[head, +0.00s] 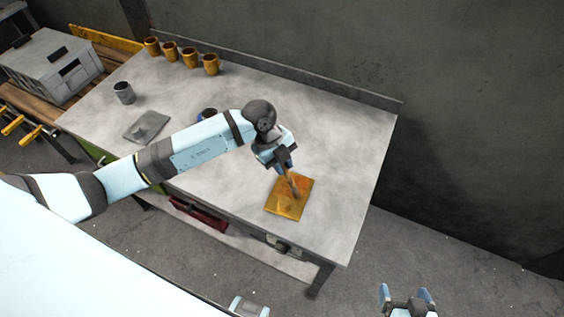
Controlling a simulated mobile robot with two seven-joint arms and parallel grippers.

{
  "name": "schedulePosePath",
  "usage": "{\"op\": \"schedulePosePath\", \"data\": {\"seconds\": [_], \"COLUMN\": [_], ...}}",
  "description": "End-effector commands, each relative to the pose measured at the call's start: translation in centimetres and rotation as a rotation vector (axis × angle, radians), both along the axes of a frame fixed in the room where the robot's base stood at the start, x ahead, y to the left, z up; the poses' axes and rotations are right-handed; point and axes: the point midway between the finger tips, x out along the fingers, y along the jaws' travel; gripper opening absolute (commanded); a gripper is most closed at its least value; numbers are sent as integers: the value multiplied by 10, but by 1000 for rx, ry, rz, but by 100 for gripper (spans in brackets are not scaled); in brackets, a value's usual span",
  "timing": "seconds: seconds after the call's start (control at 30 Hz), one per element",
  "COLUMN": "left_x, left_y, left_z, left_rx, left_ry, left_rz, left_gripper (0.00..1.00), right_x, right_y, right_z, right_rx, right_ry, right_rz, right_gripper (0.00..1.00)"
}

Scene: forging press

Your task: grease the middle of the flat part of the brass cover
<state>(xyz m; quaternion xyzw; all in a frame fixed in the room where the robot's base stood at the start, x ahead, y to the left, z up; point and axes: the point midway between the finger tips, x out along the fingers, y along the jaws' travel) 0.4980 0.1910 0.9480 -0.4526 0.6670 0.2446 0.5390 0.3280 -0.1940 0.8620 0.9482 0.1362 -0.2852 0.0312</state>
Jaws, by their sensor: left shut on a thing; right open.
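The brass cover (285,207) is a square yellow-orange plate lying on the grey table near its front right. My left gripper (284,168) is above the cover's far edge, pointing down. It is shut on a thin brown tool, perhaps a grease brush (294,185), whose lower end is over the cover's upper right half. I cannot tell whether the tip touches the surface. My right gripper (407,296) is open and empty, over the floor in front of the table.
Several yellow-brown mugs (190,56) stand along the table's back left. A grey cup (124,93), a flat grey plate (146,127) and a dark-topped blue pot (207,114), partly behind my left arm, are also on the table. The table's right side (350,150) is clear.

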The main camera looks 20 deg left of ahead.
Motion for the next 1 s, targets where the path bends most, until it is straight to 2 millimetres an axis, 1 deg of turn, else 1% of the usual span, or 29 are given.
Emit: {"op": "schedulePosePath", "data": {"seconds": [0.2,0.33,0.47,0.8,1.0], "left_x": [11,14,11,-4,-1], "left_y": [1,1,1,0,0], "left_z": [1,1,1,1,0], "left_rx": [0,0,0,0,1], "left_ry": [0,0,1,1,0], "left_rz": [1,1,0,0,0], "left_gripper": [0,0,0,0,0], "right_x": [0,0,0,0,0], "right_y": [0,0,0,1,1], "right_z": [0,0,2,11,11], "right_rx": [0,0,1,1,1], "right_ry": [0,-1,-1,-1,-1], "right_rz": [0,0,1,1,1], "right_gripper": [89,89,89,89,89]}}
